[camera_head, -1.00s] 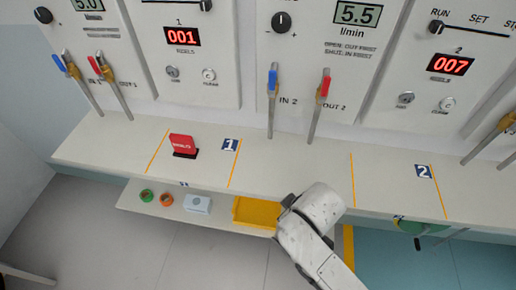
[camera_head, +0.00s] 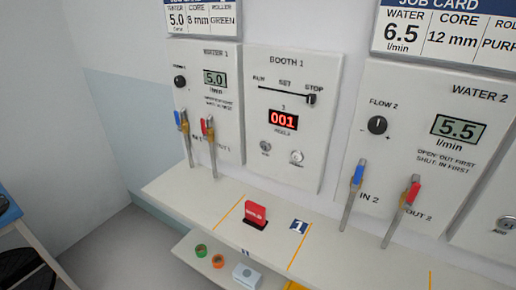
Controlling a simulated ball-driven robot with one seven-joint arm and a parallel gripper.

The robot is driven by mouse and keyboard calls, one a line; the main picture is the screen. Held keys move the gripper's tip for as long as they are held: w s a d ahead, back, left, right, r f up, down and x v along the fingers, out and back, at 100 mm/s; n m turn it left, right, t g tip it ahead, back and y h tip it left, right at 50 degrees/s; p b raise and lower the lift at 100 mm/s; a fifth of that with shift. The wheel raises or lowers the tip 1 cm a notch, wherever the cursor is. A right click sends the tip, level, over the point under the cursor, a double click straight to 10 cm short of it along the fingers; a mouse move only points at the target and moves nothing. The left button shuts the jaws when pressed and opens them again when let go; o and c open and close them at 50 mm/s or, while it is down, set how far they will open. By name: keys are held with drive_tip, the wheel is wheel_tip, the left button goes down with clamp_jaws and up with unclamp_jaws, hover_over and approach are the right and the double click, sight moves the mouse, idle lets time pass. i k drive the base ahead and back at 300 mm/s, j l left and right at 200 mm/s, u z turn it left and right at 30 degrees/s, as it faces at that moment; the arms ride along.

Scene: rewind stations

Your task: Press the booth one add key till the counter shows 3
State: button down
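The booth 1 panel (camera_head: 318,140) stands on the wall at the middle of the view. Its red counter (camera_head: 283,119) reads 001. Below the counter are two round keys: the left one (camera_head: 265,147), the add key by its place, and the clear key (camera_head: 297,157) to its right. Their labels are too small to read surely. The slide lever knob (camera_head: 311,99) sits at the STOP end of its RUN, SET, STOP track. My gripper is not in view now.
The water 1 panel (camera_head: 226,130) with blue and red valve levers is left of booth 1; the water 2 panel (camera_head: 455,155) is right. A shelf (camera_head: 190,190) below carries a red card stand (camera_head: 256,213). A blue-edged table (camera_head: 12,212) is at far left.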

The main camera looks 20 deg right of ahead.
sight(264, 146)
drive_tip(key=i+j, duration=0.15)
drive_tip(key=j, duration=0.25)
drive_tip(key=i+j, duration=0.1)
drive_tip(key=j, duration=0.3)
drive_tip(key=i+j, duration=0.15)
drive_tip(key=j, duration=0.2)
drive_tip(key=z, duration=1.65)
